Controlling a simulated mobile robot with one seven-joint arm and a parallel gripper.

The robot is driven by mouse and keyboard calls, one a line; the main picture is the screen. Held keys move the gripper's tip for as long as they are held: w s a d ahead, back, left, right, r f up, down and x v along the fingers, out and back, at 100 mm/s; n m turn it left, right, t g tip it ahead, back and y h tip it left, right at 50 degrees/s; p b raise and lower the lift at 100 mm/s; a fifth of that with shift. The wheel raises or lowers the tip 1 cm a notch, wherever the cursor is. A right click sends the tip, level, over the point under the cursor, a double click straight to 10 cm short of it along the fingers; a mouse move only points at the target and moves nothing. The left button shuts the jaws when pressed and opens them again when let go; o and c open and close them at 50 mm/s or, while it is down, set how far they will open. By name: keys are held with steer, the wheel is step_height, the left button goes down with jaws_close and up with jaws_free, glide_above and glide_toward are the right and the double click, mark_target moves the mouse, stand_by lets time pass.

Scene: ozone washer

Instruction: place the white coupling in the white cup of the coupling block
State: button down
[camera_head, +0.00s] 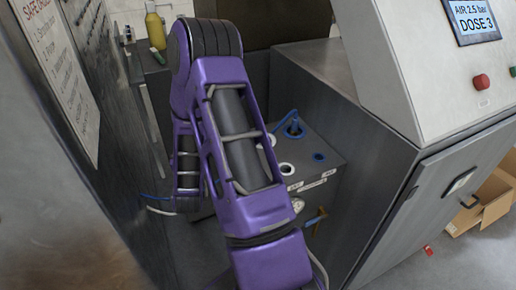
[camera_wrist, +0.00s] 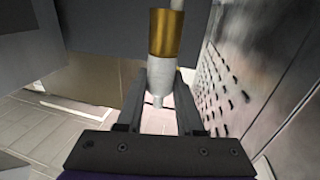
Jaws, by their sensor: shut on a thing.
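In the wrist view my gripper (camera_wrist: 159,84) is shut on the white coupling (camera_wrist: 160,72). The coupling has a pale tapered body, a brass-coloured collar (camera_wrist: 165,33) and a narrow tip pointing down the picture, between the fingers. In the head view the grey coupling block (camera_head: 318,173) stands right of my purple arm. A white-rimmed cup (camera_head: 287,169) is open on its top, near a blue-rimmed cup (camera_head: 319,157). A blue coupling (camera_head: 294,129) stands at the block's back. My arm hides the block's left part; my fingers and the held coupling are not clear there.
A grey machine cabinet (camera_head: 425,190) with a control panel stands close on the right. A dark wall with a sign (camera_head: 62,75) stands on the left. A blue and white hose (camera_head: 157,205) shows left of my arm. A yellow bottle (camera_head: 155,28) stands at the back.

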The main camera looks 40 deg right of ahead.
steer(key=s+d+r+m+g+h, duration=0.5)
steer(key=s+d+m+g, duration=0.15)
steer(key=d, duration=0.35)
steer(key=s+d+r+m+g+h, duration=0.45)
steer(key=d+g, duration=0.35)
steer(key=d, duration=0.2)
steer(key=shift+m+g+y, duration=0.25)
steer(key=shift+m, duration=0.05)
steer(key=shift+s+f+b, duration=0.25)
steer(key=shift+f+b, duration=0.1)
steer(key=shift+f, duration=1.15)
steer(key=shift+s+f+b, duration=0.2)
steer(key=shift+f+b, duration=0.2)
steer(key=shift+f, duration=1.1)
steer(key=shift+s+f+b, duration=0.25)
steer(key=shift+f+b, duration=0.1)
steer(key=shift+f, duration=1.15)
steer(key=shift+f, duration=0.1)
steer(key=shift+f, duration=0.2)
steer(key=c, duration=0.5)
jaws_free()
steer(key=shift+r, duration=0.1)
steer(key=shift+c, duration=0.2)
